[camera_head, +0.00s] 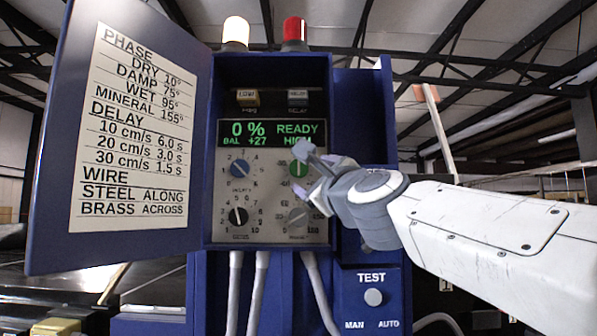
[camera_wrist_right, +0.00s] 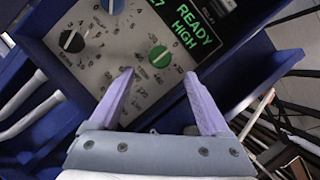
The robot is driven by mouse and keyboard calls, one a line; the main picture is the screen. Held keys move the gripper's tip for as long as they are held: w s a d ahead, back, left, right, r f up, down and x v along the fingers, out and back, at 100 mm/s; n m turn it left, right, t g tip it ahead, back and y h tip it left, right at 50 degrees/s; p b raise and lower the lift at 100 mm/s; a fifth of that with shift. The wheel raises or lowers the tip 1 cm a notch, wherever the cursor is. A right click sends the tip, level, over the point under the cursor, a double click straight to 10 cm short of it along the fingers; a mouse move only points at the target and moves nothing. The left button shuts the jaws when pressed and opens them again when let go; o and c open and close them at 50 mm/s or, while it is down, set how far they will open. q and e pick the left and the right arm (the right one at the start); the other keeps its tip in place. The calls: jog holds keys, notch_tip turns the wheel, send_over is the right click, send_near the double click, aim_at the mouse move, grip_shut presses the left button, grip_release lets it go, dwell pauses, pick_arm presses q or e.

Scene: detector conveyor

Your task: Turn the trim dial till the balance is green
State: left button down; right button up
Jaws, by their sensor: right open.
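The control panel (camera_head: 272,215) sits inside an open blue cabinet. Its display (camera_head: 268,133) reads 0 %, BAL +27, READY and HIGH in green letters. A green dial (camera_head: 298,169) with a white pointer mark is at the panel's upper right; in the right wrist view the green dial (camera_wrist_right: 159,56) lies just beyond the fingertips. I cannot read which dial is labelled trim. My right gripper (camera_head: 311,176) is open and empty, its fingers (camera_wrist_right: 159,74) spread to either side of the green dial and seemingly short of it. My left gripper is not in view.
A blue dial (camera_head: 239,168), a black dial (camera_head: 238,216) and a grey dial (camera_head: 297,215) share the panel. The open door (camera_head: 52,215) with a printed chart stands at left. A TEST button (camera_head: 373,297) is lower right. Two lamps, white and red, top the cabinet.

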aim_at(300, 168)
jog(key=p+x, duration=0.2)
jog(key=x, duration=0.7)
jog(key=shift+d+f+p, duration=0.1)
jog(key=shift+d+p, duration=0.05)
jog(key=shift+p, duration=0.25)
grip_shut()
jog(key=shift+n+g+p, duration=0.3)
jog(key=shift+n+p, duration=0.05)
jog(key=shift+n, duration=0.25)
jog(key=shift+r+n+g+y+p, duration=0.15)
jog(key=shift+n+g+y+p, duration=0.15)
jog(key=shift+n+p, duration=0.5)
jog(key=shift+r+n+g+y+p, duration=0.1)
jog(key=shift+n+g+y+p, duration=0.3)
jog(key=shift+n, duration=0.6)
jog(key=n+g+p, duration=0.1)
jog(key=n+p, duration=0.2)
jog(key=p, duration=0.1)
jog(key=n+g+p, duration=0.1)
jog(key=n+p, duration=0.2)
jog(key=p, duration=0.1)
jog(key=shift+r+h, duration=0.2)
jog(key=shift+h, duration=0.1)
jog(key=shift+f+n+g+p, duration=0.2)
jog(key=shift+n+g+p, duration=0.2)
jog(key=shift+n+p, duration=0.6)
